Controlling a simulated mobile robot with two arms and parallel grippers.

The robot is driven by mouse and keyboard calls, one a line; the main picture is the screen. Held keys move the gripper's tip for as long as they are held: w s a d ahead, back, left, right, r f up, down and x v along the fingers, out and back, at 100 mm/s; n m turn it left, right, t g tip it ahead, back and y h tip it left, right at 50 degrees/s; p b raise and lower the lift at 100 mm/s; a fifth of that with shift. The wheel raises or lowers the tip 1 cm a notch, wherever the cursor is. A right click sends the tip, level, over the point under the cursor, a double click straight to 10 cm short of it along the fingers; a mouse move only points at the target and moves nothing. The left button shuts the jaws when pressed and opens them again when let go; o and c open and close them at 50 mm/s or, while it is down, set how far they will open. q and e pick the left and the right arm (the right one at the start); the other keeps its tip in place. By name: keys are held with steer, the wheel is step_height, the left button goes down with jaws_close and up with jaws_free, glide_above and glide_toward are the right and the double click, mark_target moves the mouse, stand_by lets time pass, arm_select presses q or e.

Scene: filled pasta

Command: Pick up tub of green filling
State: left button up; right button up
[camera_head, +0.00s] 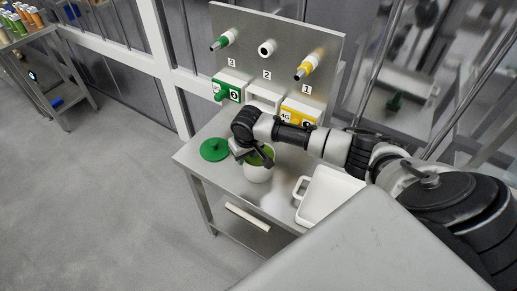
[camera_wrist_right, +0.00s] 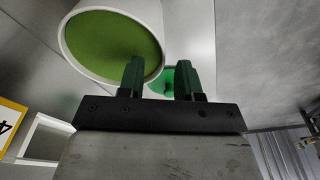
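The tub of green filling (camera_head: 257,174) is a white round tub, open at the top, standing on the steel table below the panel. Its green filling (camera_wrist_right: 105,45) shows large in the right wrist view. My right gripper (camera_head: 262,158) is over the tub's top. In the wrist view its two dark green fingers (camera_wrist_right: 160,72) stand apart. The left finger overlaps the tub's opening and the other is outside the rim, with the tub wall's edge between them. I cannot tell whether they touch the wall. My left gripper is not in view.
A green lid (camera_head: 213,149) lies on the table left of the tub and shows behind the fingers (camera_wrist_right: 168,82). A white tray (camera_head: 328,196) stands to the right. The upright panel (camera_head: 243,48) with numbered nozzles and small bins stands behind. A shelf rack (camera_head: 40,50) is far left.

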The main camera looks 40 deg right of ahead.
mark_target(245, 161)
step_height(245, 161, down, 4)
steer(key=shift+w+f, duration=0.1)
steer(key=shift+w, duration=0.05)
steer(key=shift+d, duration=0.1)
steer(key=c, duration=0.6)
jaws_close()
stand_by(0.6)
